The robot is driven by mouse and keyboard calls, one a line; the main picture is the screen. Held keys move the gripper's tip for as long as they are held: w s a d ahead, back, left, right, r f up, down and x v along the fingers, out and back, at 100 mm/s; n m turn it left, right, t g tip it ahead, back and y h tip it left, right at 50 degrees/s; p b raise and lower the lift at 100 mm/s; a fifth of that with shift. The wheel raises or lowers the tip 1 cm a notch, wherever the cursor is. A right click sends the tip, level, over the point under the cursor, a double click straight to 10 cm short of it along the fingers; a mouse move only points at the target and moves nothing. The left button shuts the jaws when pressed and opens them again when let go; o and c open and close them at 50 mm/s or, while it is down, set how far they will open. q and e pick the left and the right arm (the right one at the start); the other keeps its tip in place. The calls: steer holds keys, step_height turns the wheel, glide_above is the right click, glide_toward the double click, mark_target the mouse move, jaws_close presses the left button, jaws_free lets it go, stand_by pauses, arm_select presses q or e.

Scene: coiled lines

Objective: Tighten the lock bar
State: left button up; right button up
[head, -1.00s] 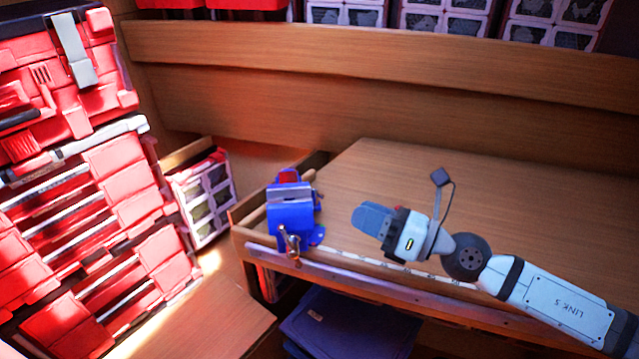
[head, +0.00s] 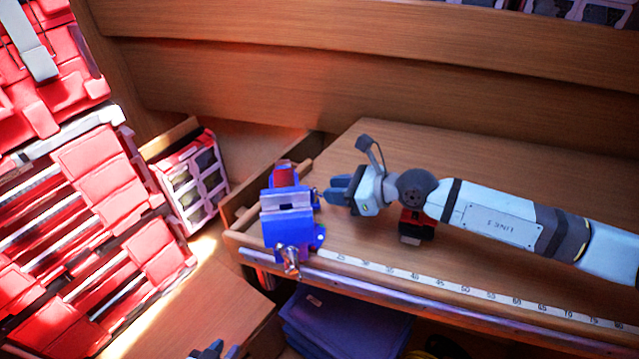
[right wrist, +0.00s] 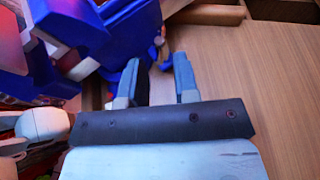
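A blue vise (head: 287,222) with grey jaws stands at the left end of the wooden bench. A metal screw handle (head: 289,260) is at its front. A small metal bar end (head: 317,196) shows at its right side; I cannot tell for sure that this is the lock bar. My right gripper (head: 333,190) is open beside the vise's right side, fingers pointing at it. In the right wrist view the fingers (right wrist: 157,78) are apart with nothing between them, and the blue vise (right wrist: 95,35) is just beyond. My left gripper (head: 220,352) shows only its fingertips at the bottom edge, apart.
A red and black tool (head: 415,225) lies on the bench under my right arm. A ruler strip (head: 440,281) runs along the front edge. Blue bins (head: 345,325) sit below. Red tool storage (head: 90,210) is at left. The bench's back is clear.

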mark_target(316, 190)
steer(key=x, duration=0.4)
steer(key=shift+a, duration=0.1)
steer(key=shift+c, duration=0.4)
